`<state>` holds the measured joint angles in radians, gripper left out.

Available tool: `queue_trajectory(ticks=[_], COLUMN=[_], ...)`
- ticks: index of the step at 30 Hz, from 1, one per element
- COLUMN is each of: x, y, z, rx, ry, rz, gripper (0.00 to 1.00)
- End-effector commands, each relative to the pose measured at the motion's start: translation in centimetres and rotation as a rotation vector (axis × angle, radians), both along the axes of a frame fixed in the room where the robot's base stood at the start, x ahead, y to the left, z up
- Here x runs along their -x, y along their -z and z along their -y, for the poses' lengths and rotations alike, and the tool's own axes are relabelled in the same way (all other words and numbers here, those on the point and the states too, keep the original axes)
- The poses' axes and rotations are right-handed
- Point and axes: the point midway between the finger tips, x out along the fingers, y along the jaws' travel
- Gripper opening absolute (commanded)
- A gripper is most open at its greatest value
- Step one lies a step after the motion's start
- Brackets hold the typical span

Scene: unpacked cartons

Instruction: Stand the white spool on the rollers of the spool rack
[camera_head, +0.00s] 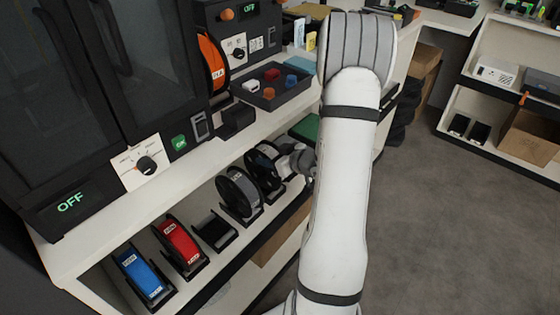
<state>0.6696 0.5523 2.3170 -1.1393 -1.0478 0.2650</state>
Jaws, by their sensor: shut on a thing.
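My gripper (300,162) reaches out to the left from behind my white arm, over the lower shelf. It is shut, apparently on the dark-flanged spool (262,166) beside it, with a pale part between the two. My arm hides part of the gripper, and the fingertips are too small to make out. I cannot tell for sure that this spool is the white one, or whether it touches a rack. An empty black spool rack (215,230) stands on the lower shelf between the red spool (178,243) and a grey spool (239,194).
A blue spool (144,276) stands at the near end of the lower shelf. Above are a dark machine with an orange spool (212,62) and a black tray (272,88) of coloured parts. Open grey floor (460,230) lies to the right, with shelves and cartons beyond.

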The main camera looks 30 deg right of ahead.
Motion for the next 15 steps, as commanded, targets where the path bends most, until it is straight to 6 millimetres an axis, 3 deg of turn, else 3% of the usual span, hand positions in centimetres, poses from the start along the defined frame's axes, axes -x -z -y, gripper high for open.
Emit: queue_trajectory(ticks=[4,15], x=[-1.6,-1.5], y=[0.0,2.9], z=[-0.6,-0.5], rx=[0.0,0.0], ry=[-0.002,0.001], rz=[0.003,0.002], gripper=[0.0,0.0])
